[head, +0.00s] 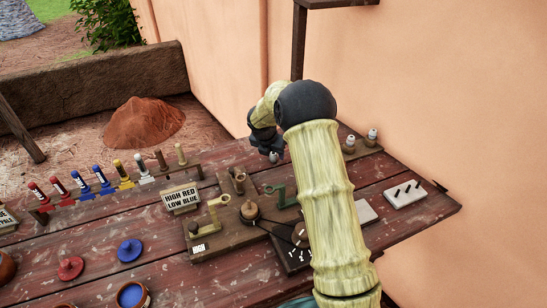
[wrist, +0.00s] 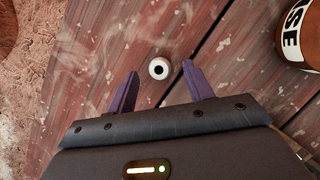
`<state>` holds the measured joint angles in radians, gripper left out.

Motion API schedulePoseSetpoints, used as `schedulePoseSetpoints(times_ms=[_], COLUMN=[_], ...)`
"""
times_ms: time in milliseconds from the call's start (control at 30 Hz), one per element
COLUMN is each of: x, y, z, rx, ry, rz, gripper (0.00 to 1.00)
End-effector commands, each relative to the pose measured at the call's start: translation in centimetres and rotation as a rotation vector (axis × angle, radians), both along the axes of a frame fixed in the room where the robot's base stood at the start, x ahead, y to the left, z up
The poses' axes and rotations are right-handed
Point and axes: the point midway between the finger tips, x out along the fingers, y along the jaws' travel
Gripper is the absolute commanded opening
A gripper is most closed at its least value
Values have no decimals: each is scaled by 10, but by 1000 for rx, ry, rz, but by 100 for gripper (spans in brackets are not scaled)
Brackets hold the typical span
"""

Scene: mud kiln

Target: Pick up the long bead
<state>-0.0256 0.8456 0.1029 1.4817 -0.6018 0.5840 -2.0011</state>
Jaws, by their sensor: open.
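A small whitish bead (wrist: 159,68) with a dark hole in its top shows in the wrist view. It stands on the worn red planks, and its length cannot be judged from above. My gripper (wrist: 161,72) is open, with one purple finger on each side of the bead and visible gaps between. In the head view my gripper (head: 265,143) is at the far side of the table, partly hidden by my arm. A small pale thing (head: 273,157) just below it appears to be the same bead.
A jar with black lettering (wrist: 304,35) stands right of the bead. In the head view a small wooden stand (head: 362,150) holds two pale-topped pieces to the right. A sign (head: 181,198) and wooden fixture (head: 225,235) are nearer. The table's far edge is close to my gripper.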

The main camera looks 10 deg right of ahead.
Motion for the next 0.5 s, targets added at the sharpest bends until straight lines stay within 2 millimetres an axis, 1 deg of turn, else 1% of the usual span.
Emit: schedulePoseSetpoints(times_ms=[33, 133, 500], x=[2, 6, 7], y=[-2, -4, -4], z=[-9, -19, -21], rx=[0, 0, 0], ry=[3, 1, 0], rz=[-1, 1, 1], gripper=[52, 52, 52])
